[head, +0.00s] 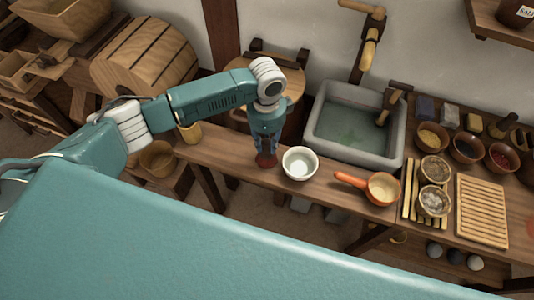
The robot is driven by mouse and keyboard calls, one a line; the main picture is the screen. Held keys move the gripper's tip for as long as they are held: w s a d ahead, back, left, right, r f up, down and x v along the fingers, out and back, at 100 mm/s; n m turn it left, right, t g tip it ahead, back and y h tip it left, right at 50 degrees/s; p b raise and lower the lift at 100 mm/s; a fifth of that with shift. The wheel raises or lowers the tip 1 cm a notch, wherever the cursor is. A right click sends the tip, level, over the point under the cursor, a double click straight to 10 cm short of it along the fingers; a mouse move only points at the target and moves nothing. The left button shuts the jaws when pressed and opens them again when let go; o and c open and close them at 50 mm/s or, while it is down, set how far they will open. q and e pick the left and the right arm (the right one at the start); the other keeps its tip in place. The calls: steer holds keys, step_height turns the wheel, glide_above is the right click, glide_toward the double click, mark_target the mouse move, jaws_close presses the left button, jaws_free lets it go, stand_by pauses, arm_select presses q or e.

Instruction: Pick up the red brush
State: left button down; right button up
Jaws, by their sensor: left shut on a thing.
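The red brush (266,161) is a small dark red shape at the counter's front edge, left of the white bowl. My left gripper (264,148) points down over it, its fingers shut on it. The fingers hide the upper part of the brush. I cannot tell whether the brush still touches the counter. My right gripper is out of view.
A white bowl (300,163) stands close to the right of the brush. An orange-handled pan (382,188) is farther right. Behind them is a stone sink (350,136) with water. Several small bowls and a slatted board (482,211) fill the right side.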

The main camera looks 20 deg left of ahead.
arm_select(q)
steer(key=shift+w+r, duration=0.1)
steer(key=shift+r, duration=0.45)
step_height(320, 180, up, 19)
steer(key=b, duration=0.2)
steer(key=c, duration=2.4)
jaws_free()
steer(key=shift+c, duration=0.2)
